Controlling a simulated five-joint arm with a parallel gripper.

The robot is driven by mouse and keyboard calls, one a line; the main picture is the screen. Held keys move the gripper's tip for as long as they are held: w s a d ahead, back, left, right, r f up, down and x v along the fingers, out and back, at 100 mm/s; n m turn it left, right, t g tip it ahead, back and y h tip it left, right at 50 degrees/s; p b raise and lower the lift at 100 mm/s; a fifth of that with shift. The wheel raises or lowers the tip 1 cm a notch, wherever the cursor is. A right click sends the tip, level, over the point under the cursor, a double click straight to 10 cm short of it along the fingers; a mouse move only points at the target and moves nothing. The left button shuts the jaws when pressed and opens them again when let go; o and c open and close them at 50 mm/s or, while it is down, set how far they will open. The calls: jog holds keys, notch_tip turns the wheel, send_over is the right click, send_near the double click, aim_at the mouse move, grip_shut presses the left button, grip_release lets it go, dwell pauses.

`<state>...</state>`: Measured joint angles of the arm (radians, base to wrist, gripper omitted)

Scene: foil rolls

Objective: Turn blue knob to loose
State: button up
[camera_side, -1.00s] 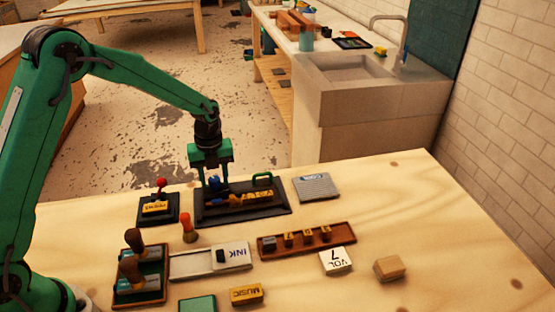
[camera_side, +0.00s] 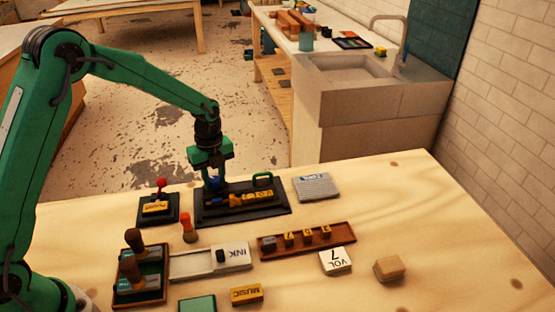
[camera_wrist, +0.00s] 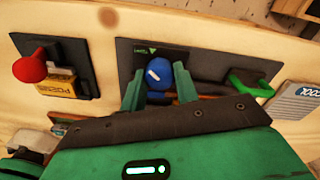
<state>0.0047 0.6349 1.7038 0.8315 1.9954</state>
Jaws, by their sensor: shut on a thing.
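The blue knob (camera_wrist: 157,74) sits at the left end of a dark tray-like base (camera_side: 280,211). It has a pale mark on its face and also shows in the side view (camera_side: 214,183). My gripper (camera_side: 214,178) points down over it. In the wrist view the two green fingers (camera_wrist: 159,92) stand one on each side of the knob, shut on it. A small label with a green triangle lies beside the knob; its text is too small to read. Yellow lettered blocks lie in the base, right of the knob. A green handle (camera_side: 263,177) stands at its back right.
A black base with a red-topped lever (camera_side: 161,185) stands close on the left. An orange peg (camera_side: 188,228) and a sliding INK plate (camera_side: 232,254) are in front. A grey ribbed block (camera_side: 316,187) lies to the right.

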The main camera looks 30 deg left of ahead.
jog(key=n, duration=0.7)
jog(key=shift+w, duration=0.1)
jog(key=n, duration=0.4)
jog(key=shift+a, duration=0.1)
jog(key=n, duration=0.3)
jog(key=shift+n, duration=0.4)
jog(key=n, duration=0.6)
jog(key=shift+a, duration=0.1)
jog(key=n, duration=0.5)
jog(key=shift+n+t, duration=0.3)
jog(key=shift+n, duration=0.1)
jog(key=o, duration=1)
jog(key=shift+c, duration=0.2)
